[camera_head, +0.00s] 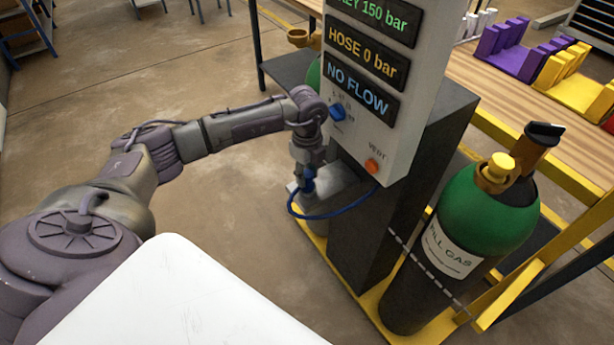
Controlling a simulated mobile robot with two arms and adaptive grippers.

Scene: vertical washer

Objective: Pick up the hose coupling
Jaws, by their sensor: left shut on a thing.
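The blue hose (345,211) loops out from the dark pedestal under the panel and curves up to my left gripper. My left gripper (307,174) points down beside the panel's left edge and is shut on the blue hose coupling (308,186) at the hose end. The coupling is small and partly hidden by the fingers. It is just above or in front of a grey vessel (318,205); I cannot tell whether they touch. My right gripper is out of view.
The control panel (395,120) reads "HOSE 0 bar" and "NO FLOW", with a blue knob (337,112) and an orange vent button (372,166). A green-topped gas cylinder (480,220) stands right of the dark pedestal (375,245). Open floor (210,190) lies to the left.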

